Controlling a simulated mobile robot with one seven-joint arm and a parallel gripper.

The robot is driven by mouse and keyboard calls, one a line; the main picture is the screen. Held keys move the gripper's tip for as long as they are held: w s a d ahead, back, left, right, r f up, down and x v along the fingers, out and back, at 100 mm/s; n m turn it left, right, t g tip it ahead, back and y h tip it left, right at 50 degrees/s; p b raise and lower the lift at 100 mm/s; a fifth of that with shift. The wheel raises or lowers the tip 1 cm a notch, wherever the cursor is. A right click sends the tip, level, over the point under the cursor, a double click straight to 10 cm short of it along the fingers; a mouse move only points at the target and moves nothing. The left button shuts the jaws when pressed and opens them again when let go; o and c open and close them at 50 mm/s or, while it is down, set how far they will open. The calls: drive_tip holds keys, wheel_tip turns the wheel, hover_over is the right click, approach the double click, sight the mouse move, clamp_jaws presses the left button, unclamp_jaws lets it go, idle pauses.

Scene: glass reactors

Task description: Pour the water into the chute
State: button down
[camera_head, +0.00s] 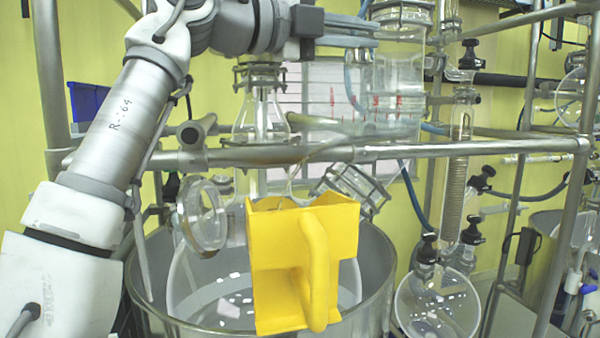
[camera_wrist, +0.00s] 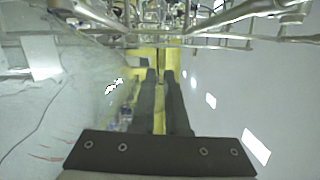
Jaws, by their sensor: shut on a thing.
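The yellow chute (camera_head: 276,268) is box-shaped with an open top and a looped handle facing me. It stands at the centre of the head view, in front of a round glass vessel. My gripper (camera_head: 372,36) is above it and to the right, reaching sideways over the metal rail. Its fingers are shut on a clear container (camera_head: 398,85), whose outline blends with the glassware behind. The water in it cannot be made out. In the wrist view the two dark fingers (camera_wrist: 161,75) are close together, and the held container is hardly visible between them.
A horizontal metal rail (camera_head: 380,152) crosses above the chute. A glass flange (camera_head: 202,214) is left of the chute, another open glass neck (camera_head: 352,186) right of it. A large metal pot (camera_head: 376,270) surrounds the glass vessel. A coil condenser (camera_head: 455,165) and round flask (camera_head: 437,303) stand at right.

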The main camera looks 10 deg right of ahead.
drive_tip(key=shift+a+r, duration=0.1)
drive_tip(key=shift+a, duration=0.2)
drive_tip(key=shift+d+r, duration=0.1)
drive_tip(key=shift+s+d+y+p, duration=0.15)
drive_tip(key=shift+d+y+p, duration=0.25)
drive_tip(key=shift+d+p, duration=0.5)
drive_tip(key=d+f+y, duration=0.1)
drive_tip(key=d+f+m+y, duration=0.1)
drive_tip(key=d, duration=0.1)
drive_tip(key=d+f+y, duration=0.1)
drive_tip(key=d+f, duration=0.1)
drive_tip(key=shift+s+d+f+m+p, duration=0.1)
drive_tip(key=shift+s+d+m+p, duration=0.2)
drive_tip(key=shift+s, duration=0.1)
drive_tip(key=s+d+f+m+y, duration=0.1)
drive_tip(key=d+f+y, duration=0.4)
drive_tip(key=f, duration=0.5)
drive_tip(key=d+f+m+y, duration=0.2)
drive_tip(key=d+f+y, duration=0.4)
drive_tip(key=f+y, duration=0.2)
drive_tip(key=shift+s+f+t, duration=0.3)
drive_tip(key=shift+s+f, duration=0.1)
drive_tip(key=shift+f, duration=0.65)
